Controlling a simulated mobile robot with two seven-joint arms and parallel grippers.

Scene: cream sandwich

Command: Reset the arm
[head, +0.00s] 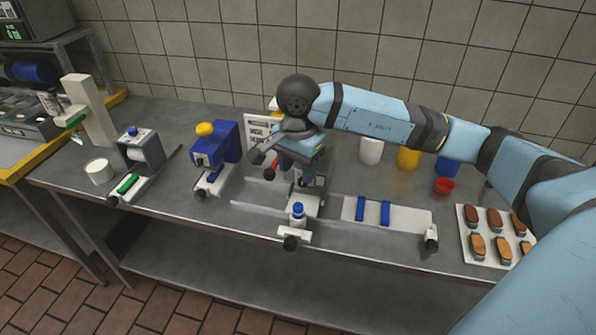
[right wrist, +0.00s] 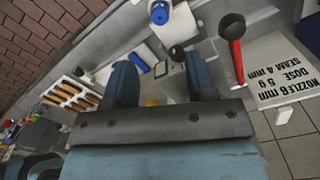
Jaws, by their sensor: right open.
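My right arm (head: 375,113) reaches in from the right across the back of the steel table. Its gripper (head: 307,180) points down over the middle station, behind a small blue-capped part (head: 298,212). In the right wrist view the two blue-grey fingers (right wrist: 163,80) stand apart with nothing held between them. A blue-capped white part (right wrist: 160,14) lies beyond the fingertips. A lever with a red shaft and black knob (right wrist: 235,45) is to the right of the fingers. My left gripper is not in view.
A blue machine (head: 215,150) with a yellow knob stands left of the gripper, and a printed sign (head: 262,125) is behind it. White, yellow, blue and red cups (head: 408,157) stand under my forearm. The table's front strip is mostly clear.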

